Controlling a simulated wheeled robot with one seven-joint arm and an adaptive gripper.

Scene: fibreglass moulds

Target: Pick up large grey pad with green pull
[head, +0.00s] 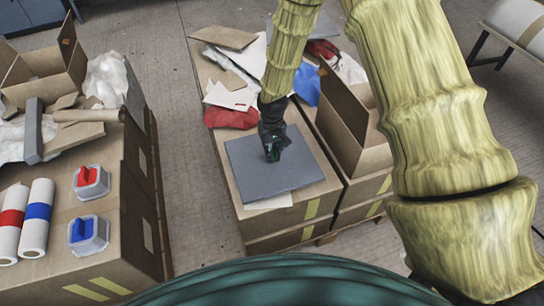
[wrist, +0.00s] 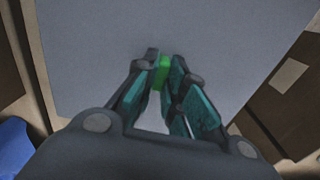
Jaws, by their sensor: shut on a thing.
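The large grey pad (head: 294,172) lies flat on a cardboard box in the middle of the head view. In the wrist view the pad (wrist: 100,30) fills most of the picture. Its green pull (wrist: 163,72) stands between my fingertips. My gripper (wrist: 161,62) is shut on the green pull, pointing down at the pad. In the head view my gripper (head: 272,153) is over the pad's upper-middle part and hides the pull. I cannot tell whether the pad is lifted off the box.
Red cloth (head: 230,117), blue cloth (head: 306,85) and loose cardboard sheets (head: 230,96) lie behind the pad. An open carton (head: 350,125) stands close on its right. At left, another box table holds rolls (head: 37,218) and two clear tubs (head: 90,182). Bare floor separates the stacks.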

